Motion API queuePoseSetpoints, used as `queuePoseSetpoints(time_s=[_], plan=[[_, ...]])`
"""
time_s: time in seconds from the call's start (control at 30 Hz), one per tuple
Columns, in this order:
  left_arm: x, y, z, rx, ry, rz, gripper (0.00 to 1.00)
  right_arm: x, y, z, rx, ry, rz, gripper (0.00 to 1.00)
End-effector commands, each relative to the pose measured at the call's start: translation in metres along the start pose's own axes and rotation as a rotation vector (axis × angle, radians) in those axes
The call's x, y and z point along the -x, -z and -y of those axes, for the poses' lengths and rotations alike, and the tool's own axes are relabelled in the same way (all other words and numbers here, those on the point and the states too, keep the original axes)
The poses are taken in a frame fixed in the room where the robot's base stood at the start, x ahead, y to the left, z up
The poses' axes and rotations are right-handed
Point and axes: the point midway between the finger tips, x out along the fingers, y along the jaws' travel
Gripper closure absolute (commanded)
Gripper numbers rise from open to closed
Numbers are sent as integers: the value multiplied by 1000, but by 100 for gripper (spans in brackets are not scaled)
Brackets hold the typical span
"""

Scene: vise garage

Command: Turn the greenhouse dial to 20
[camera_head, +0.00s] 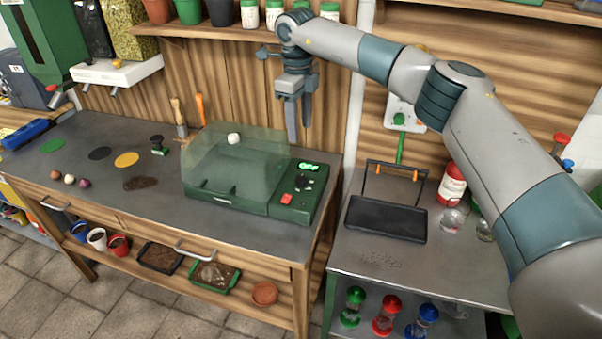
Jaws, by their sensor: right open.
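The greenhouse is a green box with a clear lid (225,165) on the left workbench. Its control panel on the right side has a small lit green display (308,166), too small to read. Below the display is a dark round dial (303,183), small and hard to make out. A red button (286,199) is at the panel's front. My right gripper (299,122) points down with its fingers apart and empty. In the picture it hangs above the panel, apart from it. My left gripper is not in view.
A white piece (234,139) shows at the clear lid. Hand tools (179,118) stand behind the greenhouse. A black tray (385,219) and a red-and-white can (453,184) are on the right table. The bench front left of the greenhouse has free room.

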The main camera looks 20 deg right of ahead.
Motion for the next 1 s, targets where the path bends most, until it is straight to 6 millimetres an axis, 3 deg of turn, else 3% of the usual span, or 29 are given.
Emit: queuePoseSetpoints(time_s=[0.17, 0.4, 1.0], plan=[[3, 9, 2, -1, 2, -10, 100, -6, 0, 0, 1, -1, 0, 54], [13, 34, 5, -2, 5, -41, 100, -32, 0, -1, 1, -3, -3, 54], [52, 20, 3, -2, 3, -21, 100, -137, 0, -1, 0, -4, -2, 54]])
